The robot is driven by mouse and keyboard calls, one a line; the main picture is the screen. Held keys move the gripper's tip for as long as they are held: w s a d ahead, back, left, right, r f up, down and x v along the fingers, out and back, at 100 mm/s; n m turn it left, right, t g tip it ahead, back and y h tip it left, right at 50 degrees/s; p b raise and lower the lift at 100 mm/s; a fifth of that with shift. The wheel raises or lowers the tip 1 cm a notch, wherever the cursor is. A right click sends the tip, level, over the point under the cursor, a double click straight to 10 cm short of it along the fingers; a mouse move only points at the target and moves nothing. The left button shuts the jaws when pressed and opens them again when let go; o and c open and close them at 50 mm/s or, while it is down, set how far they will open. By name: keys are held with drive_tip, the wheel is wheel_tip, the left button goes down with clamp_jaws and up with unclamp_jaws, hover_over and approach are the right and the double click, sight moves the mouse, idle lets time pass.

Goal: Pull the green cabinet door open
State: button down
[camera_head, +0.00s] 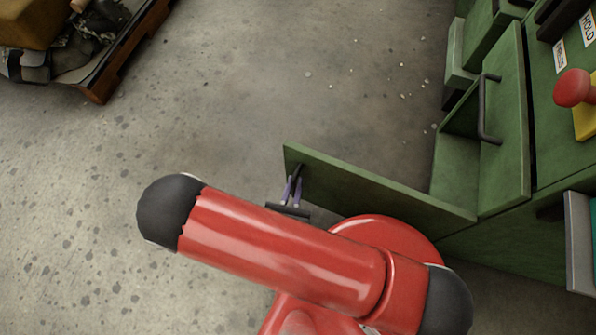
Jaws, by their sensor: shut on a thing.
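The green cabinet door (375,188) stands open, swung well out from the green cabinet (505,230), and its top edge runs toward the left. A dark handle (299,168) sits near the door's free left end. My gripper (293,182), with purple fingers, is shut on this handle. My red arm crosses in front of the lower part of the door and hides some of it.
Another green panel with a black handle (484,110) is on the cabinet at the right. A red knob (573,88) sits on the cabinet top. A loaded pallet (110,75) lies at the upper left. The concrete floor (220,110) between is clear except for small debris.

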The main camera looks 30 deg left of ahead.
drive_tip(key=shift+s, duration=0.1)
drive_tip(key=c, duration=1.5)
unclamp_jaws()
drive_tip(key=shift+c, duration=0.2)
